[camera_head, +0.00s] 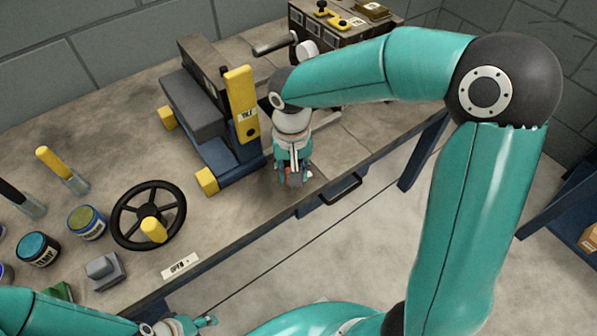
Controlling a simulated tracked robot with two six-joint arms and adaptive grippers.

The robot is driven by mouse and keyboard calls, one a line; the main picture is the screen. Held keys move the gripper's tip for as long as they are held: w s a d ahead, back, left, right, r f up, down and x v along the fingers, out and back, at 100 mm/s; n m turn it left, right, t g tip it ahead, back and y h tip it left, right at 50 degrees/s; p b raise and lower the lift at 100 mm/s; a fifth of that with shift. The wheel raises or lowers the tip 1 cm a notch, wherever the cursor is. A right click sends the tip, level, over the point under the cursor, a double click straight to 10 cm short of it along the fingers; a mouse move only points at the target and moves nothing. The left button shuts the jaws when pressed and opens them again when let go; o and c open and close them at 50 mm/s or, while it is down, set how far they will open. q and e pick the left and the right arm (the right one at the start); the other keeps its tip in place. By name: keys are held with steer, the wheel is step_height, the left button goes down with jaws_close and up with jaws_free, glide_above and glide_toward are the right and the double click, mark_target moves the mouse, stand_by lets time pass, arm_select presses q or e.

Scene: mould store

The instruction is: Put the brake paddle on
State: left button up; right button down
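I cannot tell for certain which part is the brake paddle. A blue-based device (225,160) with a grey block and yellow feet stands near the bench's front edge. An upright yellow paddle (241,100) with a white label, seemingly reading TILT, is on its right side. My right gripper (293,180) points down just right of the blue base, close to the bench edge. A small dark reddish thing shows around its fingertips; whether they grip it is unclear. My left gripper (207,322) is low in the picture, in front of the bench, away from the device; its finger gap is unclear.
A black handwheel (148,215) with a yellow knob lies left on the bench (95,135). Jars (38,249), a grey switch block (104,270) and an OPEN label (180,265) are near it. A control box (345,45) stands behind my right arm. A black handle (341,190) juts from the bench front.

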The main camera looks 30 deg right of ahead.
mark_target(287, 173)
steer(key=shift+w+a+m+b, duration=0.35)
steer(key=shift+a+m, duration=0.05)
steer(key=shift+m, duration=0.7)
steer(key=shift+r, duration=0.1)
steer(key=c, duration=0.8)
jaws_free()
steer(key=shift+o, duration=0.2)
step_height(287, 173, up, 12)
